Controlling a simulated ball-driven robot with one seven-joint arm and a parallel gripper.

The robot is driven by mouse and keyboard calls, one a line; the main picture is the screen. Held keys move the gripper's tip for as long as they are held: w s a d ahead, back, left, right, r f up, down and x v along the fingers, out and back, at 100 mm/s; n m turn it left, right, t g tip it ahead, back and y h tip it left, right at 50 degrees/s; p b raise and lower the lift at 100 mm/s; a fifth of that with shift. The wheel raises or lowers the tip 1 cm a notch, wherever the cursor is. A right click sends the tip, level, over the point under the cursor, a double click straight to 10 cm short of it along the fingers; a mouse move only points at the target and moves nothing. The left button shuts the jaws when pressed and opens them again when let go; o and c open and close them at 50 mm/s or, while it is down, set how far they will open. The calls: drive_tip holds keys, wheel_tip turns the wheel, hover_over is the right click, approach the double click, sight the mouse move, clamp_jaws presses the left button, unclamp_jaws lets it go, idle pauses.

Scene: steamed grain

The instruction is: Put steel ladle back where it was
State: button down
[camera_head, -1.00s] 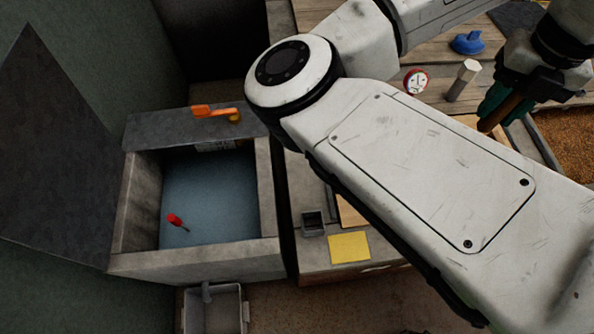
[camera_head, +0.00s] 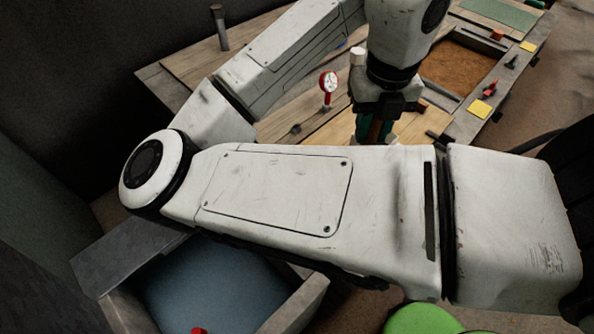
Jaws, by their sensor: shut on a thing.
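My gripper (camera_head: 376,122), with teal fingers, is at the wooden workbench (camera_head: 310,130), in front of the grain bed's left side. It is shut on a brown, handle-like thing (camera_head: 375,132) that points downward. My own white arm link hides the lower end of this thing, so I cannot tell whether it is the steel ladle or whether it touches the bench. No ladle bowl shows anywhere in view.
The tray of brown grain (camera_head: 458,68) lies to the right. A grey basin (camera_head: 305,304) with blue inside is at lower left. A yellow note (camera_head: 480,109) lies on the right ledge.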

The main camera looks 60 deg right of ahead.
drive_tip(key=w+a+f+p, duration=0.1)
drive_tip(key=w+f, duration=0.9)
drive_tip(key=f, duration=0.1)
drive_tip(key=shift+w+f, duration=0.25)
drive_tip(key=shift+f, duration=0.05)
drive_tip(key=shift+a, duration=0.1)
drive_tip(key=shift+f+b, duration=0.45)
drive_tip(key=shift+f, duration=0.1)
drive_tip(key=c, duration=0.9)
unclamp_jaws()
